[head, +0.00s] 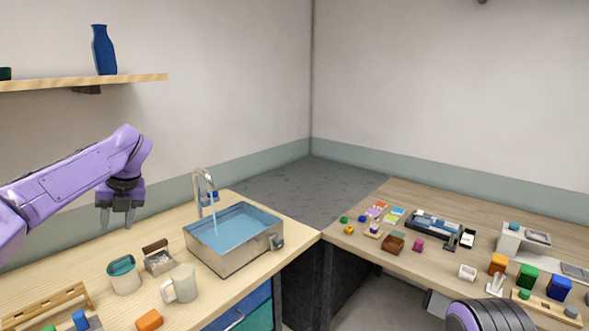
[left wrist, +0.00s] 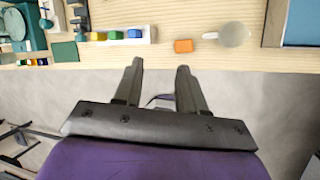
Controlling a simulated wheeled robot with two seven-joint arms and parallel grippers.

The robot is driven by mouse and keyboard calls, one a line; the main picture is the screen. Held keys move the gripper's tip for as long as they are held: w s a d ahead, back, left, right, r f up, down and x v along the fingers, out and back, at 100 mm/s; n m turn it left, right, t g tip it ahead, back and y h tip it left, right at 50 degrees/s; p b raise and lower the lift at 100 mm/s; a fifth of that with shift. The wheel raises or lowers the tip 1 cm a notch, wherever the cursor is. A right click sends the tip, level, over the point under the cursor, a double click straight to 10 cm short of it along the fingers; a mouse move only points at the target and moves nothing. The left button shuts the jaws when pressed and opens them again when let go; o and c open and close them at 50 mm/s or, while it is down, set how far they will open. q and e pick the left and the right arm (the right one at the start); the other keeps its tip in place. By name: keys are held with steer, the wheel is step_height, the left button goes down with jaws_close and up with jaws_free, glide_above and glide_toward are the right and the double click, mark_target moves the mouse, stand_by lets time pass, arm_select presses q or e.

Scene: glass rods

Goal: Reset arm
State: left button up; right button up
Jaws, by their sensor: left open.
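My left arm (head: 75,185) comes in from the left, bent, and is raised above the left bench. Its gripper (head: 117,220) points down with two dark fingers apart and nothing between them. In the left wrist view the gripper (left wrist: 160,67) also shows open and empty, with the bench edge and an orange block (left wrist: 184,46) beyond the fingertips. A purple rounded part of my right arm (head: 492,316) shows at the bottom right. My right gripper is not visible.
The left bench holds a sink (head: 232,252) with running water, a white mug (head: 181,284), a teal-filled cup (head: 123,275), a small open box (head: 158,258) and a wooden rack (head: 48,308). A shelf (head: 130,79) with a blue vase (head: 104,50) is above. The right bench (head: 410,195) holds several small items.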

arm_select(q)
steer(key=s+d+f+m+t+y+b, duration=0.1)
steer(key=d+f+m+t, duration=0.25)
steer(key=f+m, duration=0.6)
steer(key=s+d+f+m+t+y+b, duration=0.15)
steer(key=d+f+m, duration=0.35)
steer(key=f, duration=0.7)
steer(key=s+d+f+m+t+y+b, duration=0.1)
steer(key=d+f+m+t+b, duration=0.2)
steer(key=f+m, duration=0.6)
steer(key=s+d+f+m+g+h+b, duration=0.15)
steer(key=s+f+m, duration=0.25)
steer(key=s+f, duration=0.55)
steer(key=s+d+f+m+h, duration=0.25)
steer(key=s+f+m, duration=0.25)
steer(key=s+f, duration=0.45)
steer(key=s+a+f+m+g+b, duration=0.1)
steer(key=s+a+f+m+g, duration=0.1)
steer(key=s, duration=0.7)
steer(key=s+a+f+m+g+b, duration=0.1)
steer(key=s+f, duration=0.3)
steer(key=s, duration=0.6)
steer(key=shift+s+a+f+m+g+h+b, duration=0.3)
steer(key=shift+a+g+h+b, duration=0.3)
steer(key=shift+a, duration=0.3)
steer(key=shift+w, duration=0.1)
